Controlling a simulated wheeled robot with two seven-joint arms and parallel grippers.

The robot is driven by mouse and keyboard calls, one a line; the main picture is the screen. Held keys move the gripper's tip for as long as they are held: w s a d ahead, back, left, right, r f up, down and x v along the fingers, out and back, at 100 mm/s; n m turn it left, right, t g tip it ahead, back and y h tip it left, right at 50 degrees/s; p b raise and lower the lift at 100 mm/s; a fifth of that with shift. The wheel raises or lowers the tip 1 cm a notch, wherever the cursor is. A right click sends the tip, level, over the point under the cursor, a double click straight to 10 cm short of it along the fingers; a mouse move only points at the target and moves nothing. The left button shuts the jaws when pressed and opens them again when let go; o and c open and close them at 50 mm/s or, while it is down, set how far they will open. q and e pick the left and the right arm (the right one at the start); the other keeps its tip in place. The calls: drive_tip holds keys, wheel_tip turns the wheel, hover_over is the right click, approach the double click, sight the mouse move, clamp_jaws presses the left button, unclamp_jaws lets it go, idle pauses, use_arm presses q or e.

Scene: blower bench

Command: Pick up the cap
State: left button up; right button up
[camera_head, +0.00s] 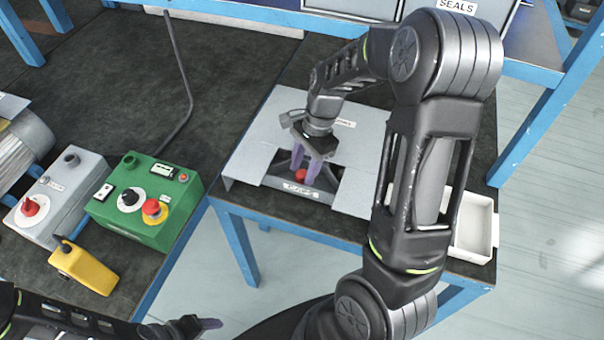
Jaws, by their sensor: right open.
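The cap (299,176) looks like a small red piece. It sits in a dark recess at the front of a grey panel on the small table. My right gripper (306,177) points down over it, with its purple fingers open on either side of the red piece. I cannot tell whether the fingers touch it.
A grey panel (258,140) surrounds the recess. A white tray (474,226) lies at the table's right. A green control box (143,203), a grey box (57,199) and a yellow tool (82,266) stand on the dark bench at left. A blue-framed shelf is behind.

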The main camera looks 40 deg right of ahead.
idle(0.6)
clamp_jaws()
idle(0.4)
